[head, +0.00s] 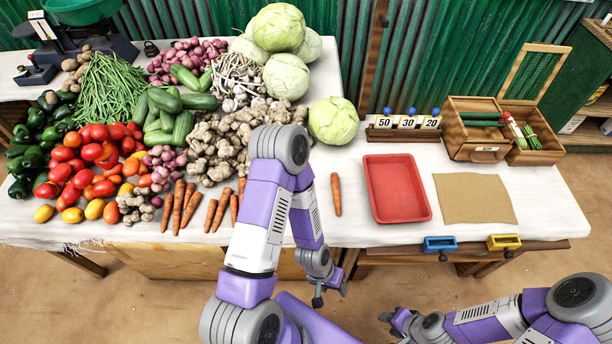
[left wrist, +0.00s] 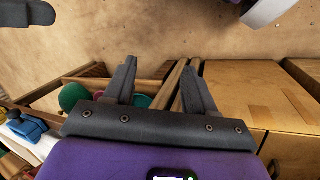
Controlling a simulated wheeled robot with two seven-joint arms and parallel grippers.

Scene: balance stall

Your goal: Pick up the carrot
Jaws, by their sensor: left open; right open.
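A single orange carrot (head: 336,194) lies on the white table cloth just left of the red tray (head: 397,188). More carrots (head: 190,207) lie side by side at the front of the vegetable pile, left of my left arm. My left gripper (head: 329,294) is open and empty, below and in front of the table's front edge, apart from the single carrot. In the left wrist view its two fingers (left wrist: 160,85) are spread with nothing between them. My right gripper (head: 391,324) is open, low in front of the table at the bottom. No carrot shows in the left wrist view.
A brown paper sheet (head: 475,198) lies right of the tray. Number cards (head: 407,122) and a wooden box (head: 472,128) stand behind. A cabbage (head: 333,120) sits behind the single carrot. Blue (head: 440,244) and yellow (head: 504,242) handles are on the front edge.

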